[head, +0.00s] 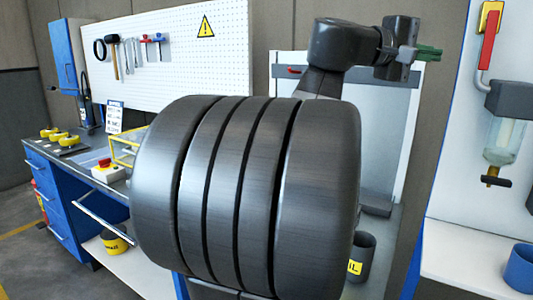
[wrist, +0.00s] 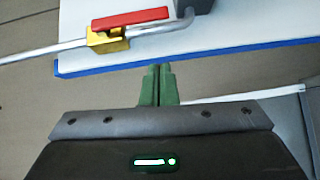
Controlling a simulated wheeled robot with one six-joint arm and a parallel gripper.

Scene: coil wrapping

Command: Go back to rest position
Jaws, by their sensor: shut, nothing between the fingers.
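A white panel with a red-handled valve (head: 489,38) stands at the right; the valve's red handle and pipe also show in the wrist view (wrist: 130,20). A blue workbench (head: 60,195) and pegboard (head: 170,60) are at the left.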

